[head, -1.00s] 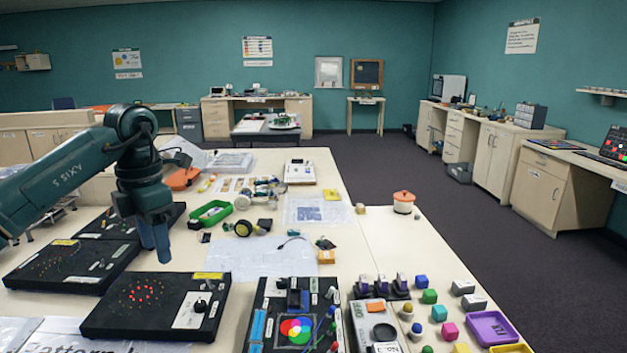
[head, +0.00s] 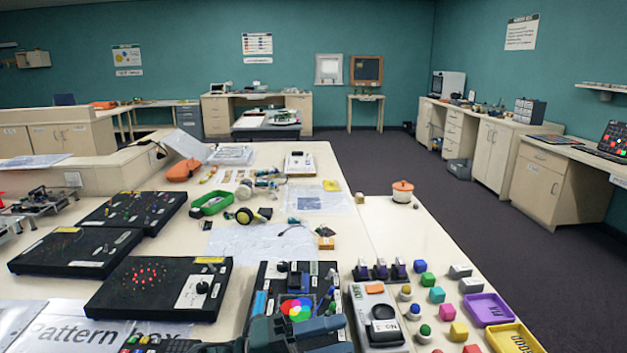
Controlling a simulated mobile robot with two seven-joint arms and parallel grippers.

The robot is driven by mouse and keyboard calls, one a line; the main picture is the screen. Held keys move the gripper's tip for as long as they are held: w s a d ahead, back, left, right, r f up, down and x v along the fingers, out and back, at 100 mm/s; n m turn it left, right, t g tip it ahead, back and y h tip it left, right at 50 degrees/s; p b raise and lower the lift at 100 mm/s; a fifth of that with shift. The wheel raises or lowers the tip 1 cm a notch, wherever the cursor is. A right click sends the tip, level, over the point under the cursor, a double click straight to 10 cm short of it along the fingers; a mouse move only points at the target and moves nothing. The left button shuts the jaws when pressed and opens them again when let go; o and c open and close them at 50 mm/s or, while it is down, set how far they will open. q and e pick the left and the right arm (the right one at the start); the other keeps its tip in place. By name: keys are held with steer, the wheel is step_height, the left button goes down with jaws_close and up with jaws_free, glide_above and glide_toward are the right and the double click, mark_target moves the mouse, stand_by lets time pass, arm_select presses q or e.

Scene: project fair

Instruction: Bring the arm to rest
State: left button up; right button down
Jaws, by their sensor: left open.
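The rest of my left arm is mostly below the frame. My right gripper is not in view.
Black boards, one with red lights (head: 150,272), lie on the left of the table. A grey device with an orange top part (head: 374,289), several coloured blocks, a purple tray (head: 487,310) and a yellow tray (head: 514,338) stand right. The middle holds papers (head: 262,243).

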arm_select(q)
steer(key=a+f+n+t+y+b, duration=0.1)
steer(key=a+f+n+t+y, duration=0.45)
steer(key=n, duration=0.55)
steer(key=a+f+n+t+y, duration=0.3)
steer(key=f+n+t+y, duration=0.3)
steer(key=n+t, duration=0.4)
steer(key=s+a+f+n+g+y, duration=0.2)
steer(key=s+a+f+n+g, duration=0.1)
steer(key=s+f, duration=0.4)
steer(key=s+a+f+n+g+y+b, duration=0.1)
steer(key=s+a+f+n+g+y, duration=0.2)
steer(key=s+f+n, duration=0.4)
step_height(320, 180, down, 4)
steer(key=shift+s+a+r+n+g+y, duration=0.15)
steer(key=shift+a+r+n+g+y, duration=0.15)
steer(key=shift+a+n+g, duration=0.65)
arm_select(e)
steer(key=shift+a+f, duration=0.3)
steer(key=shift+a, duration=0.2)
arm_select(q)
steer(key=shift+a+m, duration=0.15)
steer(key=shift+m, duration=0.1)
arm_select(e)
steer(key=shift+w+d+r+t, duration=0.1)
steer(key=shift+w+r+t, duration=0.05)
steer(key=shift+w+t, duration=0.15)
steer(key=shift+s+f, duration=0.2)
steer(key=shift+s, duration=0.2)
